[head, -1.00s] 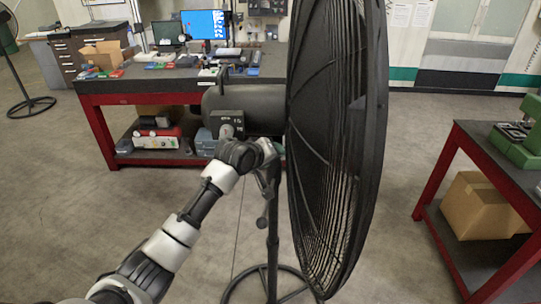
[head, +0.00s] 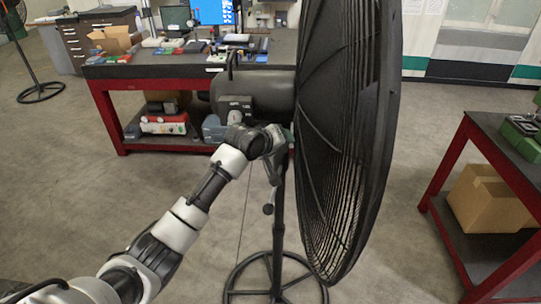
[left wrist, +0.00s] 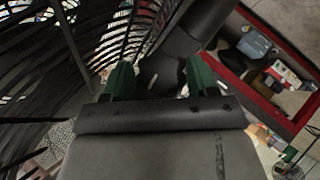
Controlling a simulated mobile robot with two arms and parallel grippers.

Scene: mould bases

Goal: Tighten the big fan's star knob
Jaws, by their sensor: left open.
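The big fan (head: 345,130) stands close in front of me, its black cage side-on and its dark motor housing (head: 265,93) to the left. My left gripper (head: 283,143) is at the fan's neck, just below the housing, and partly covers it. In the left wrist view its two green fingers (left wrist: 160,82) are apart, with a dark part of the fan (left wrist: 163,68) between or just beyond them. I cannot tell whether they touch it. The star knob is not clearly visible there. A small dark knob (head: 268,209) shows lower on the stand. My right gripper is not in view.
A red-framed workbench (head: 115,87) with monitors and clutter stands behind. Another red-framed bench (head: 480,128) with a cardboard box (head: 487,198) on its lower shelf is at right. The fan's round base (head: 245,294) rests on open floor. Another fan (head: 40,92) stands far left.

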